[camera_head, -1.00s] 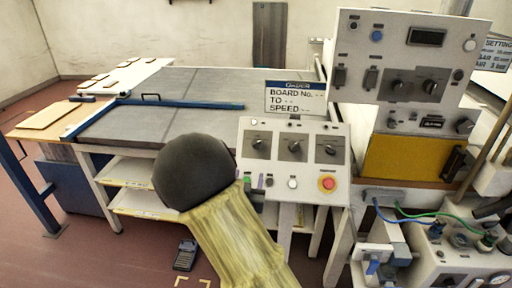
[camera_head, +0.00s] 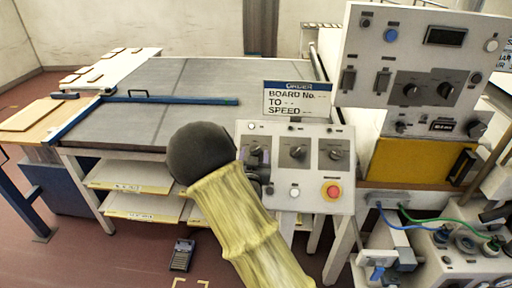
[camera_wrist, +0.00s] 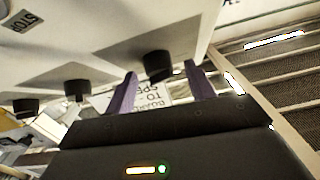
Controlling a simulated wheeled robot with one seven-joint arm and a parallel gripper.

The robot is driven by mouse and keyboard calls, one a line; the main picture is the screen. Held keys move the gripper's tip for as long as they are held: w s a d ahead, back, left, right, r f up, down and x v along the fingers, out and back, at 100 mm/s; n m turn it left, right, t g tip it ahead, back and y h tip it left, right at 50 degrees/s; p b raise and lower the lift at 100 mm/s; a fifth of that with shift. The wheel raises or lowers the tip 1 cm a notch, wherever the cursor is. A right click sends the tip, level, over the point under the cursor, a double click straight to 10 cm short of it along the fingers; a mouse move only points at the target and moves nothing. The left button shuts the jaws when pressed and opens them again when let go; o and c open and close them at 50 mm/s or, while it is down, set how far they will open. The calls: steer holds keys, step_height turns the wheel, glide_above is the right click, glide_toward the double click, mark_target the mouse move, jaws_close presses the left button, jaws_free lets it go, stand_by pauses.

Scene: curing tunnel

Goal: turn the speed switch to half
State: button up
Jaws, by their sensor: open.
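A white sloped control panel (camera_head: 318,188) carries three dark rotary knobs on grey plates: left (camera_head: 257,152), middle (camera_head: 297,152) and right (camera_head: 335,154). Their labels are too small to read, so I cannot tell which is the speed switch. My gripper (camera_head: 262,162) is at the left knob, partly hidden by my own arm. In the wrist view, my gripper (camera_wrist: 161,88) is open, its two purple fingers apart, with the near knob (camera_wrist: 156,66) between or just beyond them. I cannot tell whether they touch it. An order sign (camera_head: 297,99) reads "BOARD No. -- TO -- SPEED --".
A red stop button (camera_head: 332,191) and a white button (camera_head: 294,191) sit below the knobs. A taller instrument panel (camera_head: 420,65) stands at the right, with cables and fittings below it. A grey-topped table (camera_head: 185,90) with a blue bar (camera_head: 170,100) is behind.

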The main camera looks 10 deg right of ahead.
steer(key=shift+w+d, duration=0.1)
steer(key=shift+w, duration=0.5)
steer(key=shift+s+d+r, duration=0.1)
steer(key=shift+s, duration=0.2)
steer(key=c, duration=0.8)
steer(key=shift+a, duration=0.2)
steer(key=shift+c, duration=0.8)
steer(key=shift+d, duration=0.25)
